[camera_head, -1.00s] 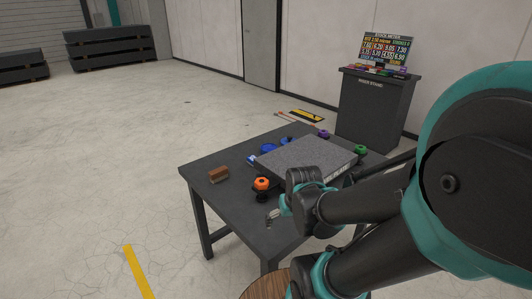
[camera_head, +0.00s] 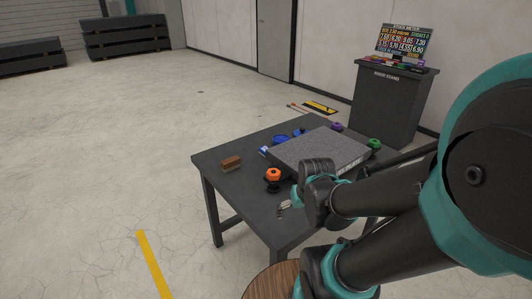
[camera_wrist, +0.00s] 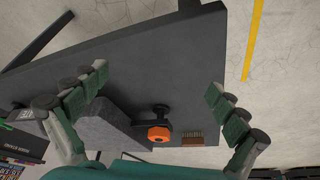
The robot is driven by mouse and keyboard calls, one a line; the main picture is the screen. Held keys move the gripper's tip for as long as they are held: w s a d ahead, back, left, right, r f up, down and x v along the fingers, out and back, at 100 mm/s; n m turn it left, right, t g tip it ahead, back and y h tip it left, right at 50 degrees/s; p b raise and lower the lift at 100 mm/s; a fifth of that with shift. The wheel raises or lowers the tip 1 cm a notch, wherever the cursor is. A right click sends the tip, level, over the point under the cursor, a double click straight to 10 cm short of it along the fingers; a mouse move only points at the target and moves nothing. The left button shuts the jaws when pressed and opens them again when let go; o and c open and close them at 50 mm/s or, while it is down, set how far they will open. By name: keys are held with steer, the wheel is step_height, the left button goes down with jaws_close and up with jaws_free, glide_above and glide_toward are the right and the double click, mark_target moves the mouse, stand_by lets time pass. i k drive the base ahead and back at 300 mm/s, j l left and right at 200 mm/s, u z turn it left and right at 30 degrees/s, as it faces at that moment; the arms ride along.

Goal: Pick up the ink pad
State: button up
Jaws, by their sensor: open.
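No item is clearly marked as the ink pad. The slab (camera_wrist: 100,130) and orange knob (camera_wrist: 159,133) show below.
A brown brush-like block (camera_head: 231,161) lies on the table's left part. An orange knob (camera_head: 273,174) stands by the slab's left corner, purple (camera_head: 337,128) and green (camera_head: 374,144) knobs by others. A dark stand (camera_head: 390,100) is behind. The table's front left is bare.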

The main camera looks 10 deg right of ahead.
mark_target(262, 150)
steer(key=j+u, duration=0.65)
steer(key=i+j+u, duration=0.1)
steer(key=j+u, duration=0.4)
steer(key=i+j+u, duration=0.15)
steer(key=j+u, duration=0.15)
steer(key=u, duration=0.2)
steer(key=i+j+z, duration=0.15)
steer(key=i, duration=0.2)
steer(key=i+j+z, duration=0.15)
steer(key=i, duration=0.2)
steer(key=i+l+z, duration=0.1)
steer(key=i+z, duration=0.15)
steer(key=z, duration=0.15)
steer(key=i+z, duration=0.25)
steer(key=z, duration=0.2)
steer(key=i+z, duration=0.4)
steer(key=i+j+z, duration=0.15)
steer(key=z, duration=0.25)
